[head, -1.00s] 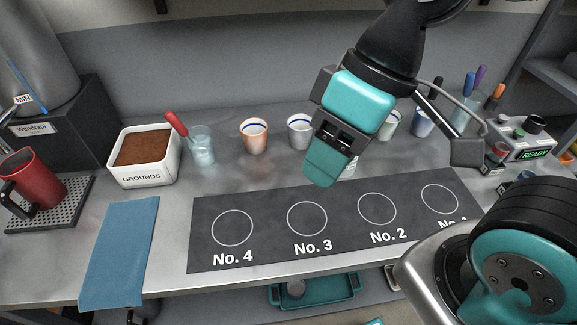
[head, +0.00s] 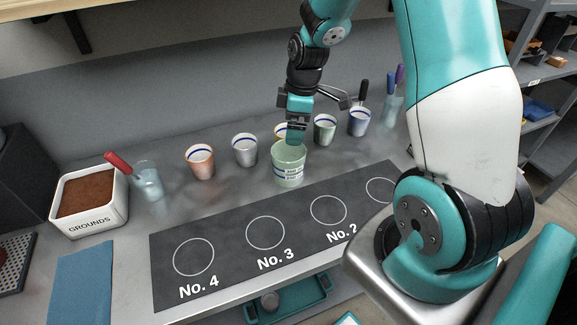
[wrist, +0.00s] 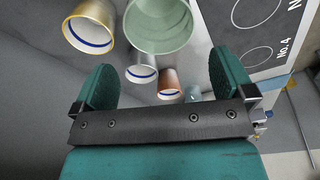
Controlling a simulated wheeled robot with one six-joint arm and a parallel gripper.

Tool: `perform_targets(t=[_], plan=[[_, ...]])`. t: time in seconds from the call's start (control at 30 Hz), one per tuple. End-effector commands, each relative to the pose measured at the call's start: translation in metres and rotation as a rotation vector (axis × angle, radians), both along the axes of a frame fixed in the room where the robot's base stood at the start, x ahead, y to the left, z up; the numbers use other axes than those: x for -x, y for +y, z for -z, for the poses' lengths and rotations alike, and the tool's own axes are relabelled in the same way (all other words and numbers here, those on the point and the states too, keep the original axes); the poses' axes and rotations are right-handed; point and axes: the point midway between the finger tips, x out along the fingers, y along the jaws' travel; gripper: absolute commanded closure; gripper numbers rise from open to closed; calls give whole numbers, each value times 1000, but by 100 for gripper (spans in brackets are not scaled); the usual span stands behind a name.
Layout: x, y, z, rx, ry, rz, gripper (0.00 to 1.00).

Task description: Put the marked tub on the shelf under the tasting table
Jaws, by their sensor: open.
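The marked tub is a pale green cup with a printed label (head: 289,166). It stands upright on the steel table (head: 120,255), just behind the dark numbered mat. My gripper (head: 297,136) is open and empty, close above and behind the tub's rim; whether it touches the tub I cannot tell. In the wrist view the tub (wrist: 158,28) shows beyond the spread fingertips (wrist: 160,62), not clearly between them. The lower shelf shows only in part below the table's front edge, with a teal tray (head: 312,289) on it.
The numbered mat (head: 220,232) is bare in front. A grounds box (head: 92,212) stands left.

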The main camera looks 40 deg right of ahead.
Motion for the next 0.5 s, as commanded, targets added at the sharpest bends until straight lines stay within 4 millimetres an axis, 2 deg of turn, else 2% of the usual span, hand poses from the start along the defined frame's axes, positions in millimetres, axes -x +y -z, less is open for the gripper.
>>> perform_targets(t=[0.03,0.2,0.3,0.5], plan=[[0,2,12,-2,7,-1,0],[-3,6,46,-1,4,-1,0],[-5,7,58,0,2,0,0],[-6,8,70,-1,2,1,0]])
